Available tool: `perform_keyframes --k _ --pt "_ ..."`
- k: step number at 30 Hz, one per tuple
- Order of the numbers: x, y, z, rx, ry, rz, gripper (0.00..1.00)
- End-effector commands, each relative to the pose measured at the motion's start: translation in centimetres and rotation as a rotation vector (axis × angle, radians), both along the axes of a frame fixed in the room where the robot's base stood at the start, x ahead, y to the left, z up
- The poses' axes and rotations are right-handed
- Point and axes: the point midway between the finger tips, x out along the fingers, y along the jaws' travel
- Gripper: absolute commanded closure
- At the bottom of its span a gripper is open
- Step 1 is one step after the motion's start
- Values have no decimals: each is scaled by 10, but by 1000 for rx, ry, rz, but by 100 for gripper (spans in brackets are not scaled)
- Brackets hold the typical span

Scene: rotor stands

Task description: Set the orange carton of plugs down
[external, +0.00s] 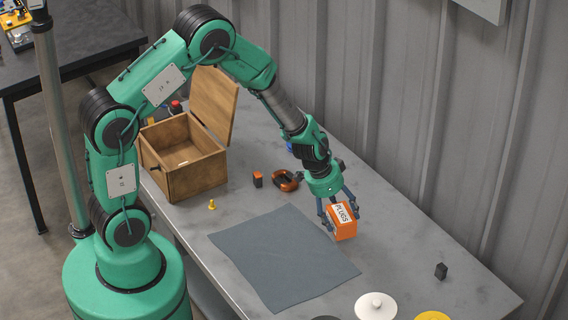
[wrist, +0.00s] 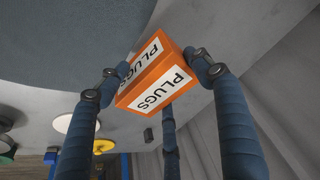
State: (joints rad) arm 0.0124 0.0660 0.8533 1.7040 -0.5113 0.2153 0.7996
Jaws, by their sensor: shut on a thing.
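The orange carton (external: 344,229) has a white label reading PLUGS. It is in the fingers of my gripper (external: 338,212), by the right corner of the grey mat (external: 284,257) on the table. In the wrist view the carton (wrist: 158,98) sits tilted between several blue fingers of my gripper (wrist: 160,85), which are shut on it. I cannot tell for sure whether its underside touches the table.
An open wooden box (external: 183,158) stands at the back left. An orange ring-like item (external: 286,181), a small orange-black block (external: 257,179) and a yellow peg (external: 212,205) lie near it. A black block (external: 441,271), a white disc (external: 375,306) and a yellow disc (external: 432,316) are front right.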

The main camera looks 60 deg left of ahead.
Motion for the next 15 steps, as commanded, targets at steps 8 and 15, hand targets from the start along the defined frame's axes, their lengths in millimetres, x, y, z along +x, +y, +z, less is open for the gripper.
perform_keyframes --k 8,15 --pt "-5 -42 2 0 11 -108 72" --pt "-5 -45 2 0 12 -116 72"
